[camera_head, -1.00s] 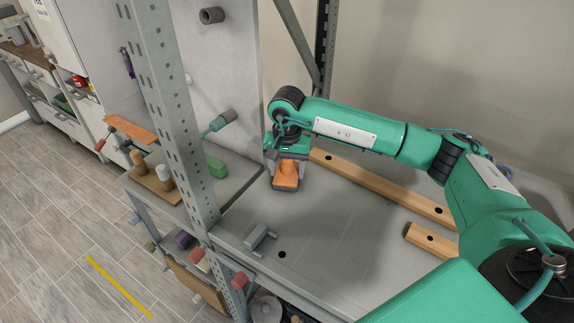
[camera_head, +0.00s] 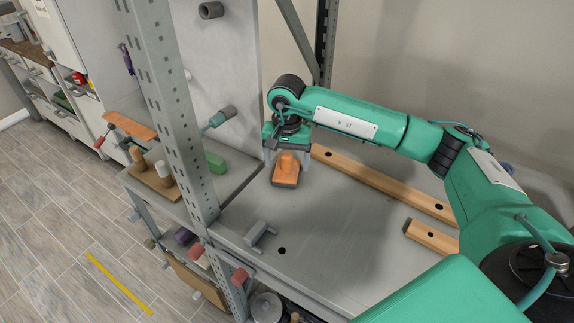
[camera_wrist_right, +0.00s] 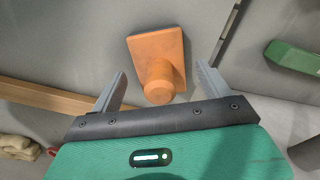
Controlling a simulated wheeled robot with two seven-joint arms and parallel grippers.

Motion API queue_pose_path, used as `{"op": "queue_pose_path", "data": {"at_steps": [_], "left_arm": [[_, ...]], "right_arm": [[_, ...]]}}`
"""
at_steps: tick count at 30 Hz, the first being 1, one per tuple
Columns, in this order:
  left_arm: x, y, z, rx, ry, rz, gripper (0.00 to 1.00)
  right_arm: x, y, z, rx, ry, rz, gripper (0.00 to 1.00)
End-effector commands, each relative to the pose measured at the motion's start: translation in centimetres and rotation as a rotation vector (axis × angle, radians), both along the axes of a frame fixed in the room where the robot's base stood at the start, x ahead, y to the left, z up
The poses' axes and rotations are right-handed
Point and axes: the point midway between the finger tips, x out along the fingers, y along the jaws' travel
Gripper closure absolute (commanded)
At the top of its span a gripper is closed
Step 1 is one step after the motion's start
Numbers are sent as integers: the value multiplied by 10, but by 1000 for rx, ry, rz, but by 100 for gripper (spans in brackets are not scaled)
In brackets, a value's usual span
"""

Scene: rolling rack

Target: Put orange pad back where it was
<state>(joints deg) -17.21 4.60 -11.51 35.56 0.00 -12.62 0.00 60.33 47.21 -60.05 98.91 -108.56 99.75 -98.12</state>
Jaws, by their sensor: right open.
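The orange pad (camera_head: 286,171), a flat orange block with a round knob on top, rests on the grey shelf top near the back left. It also shows in the right wrist view (camera_wrist_right: 159,52), lying flat with its knob toward the gripper. My right gripper (camera_head: 288,160) is open just above and behind the pad. In the right wrist view the fingers (camera_wrist_right: 163,82) stand apart on either side of the knob, with visible space between. My left gripper is not in view.
Wooden bars (camera_head: 385,185) lie along the back of the shelf (camera_head: 330,250). A grey block (camera_head: 259,235) stands at the front, near a rack post (camera_head: 165,100). A green block (camera_head: 216,163) sits on the left side surface. The shelf's middle is clear.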

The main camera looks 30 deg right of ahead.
Motion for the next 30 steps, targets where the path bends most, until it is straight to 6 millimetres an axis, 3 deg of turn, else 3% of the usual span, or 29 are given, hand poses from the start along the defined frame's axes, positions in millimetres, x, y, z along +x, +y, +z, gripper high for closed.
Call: {"op": "queue_pose_path", "data": {"at_steps": [9,15,21,30], "left_arm": [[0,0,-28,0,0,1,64],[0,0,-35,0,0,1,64],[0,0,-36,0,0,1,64],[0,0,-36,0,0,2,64]], "right_arm": [[1,0,63,0,-5,1,20],[0,0,92,-1,-1,0,20],[0,0,103,-2,1,-1,20],[0,0,103,-1,1,0,20]]}}
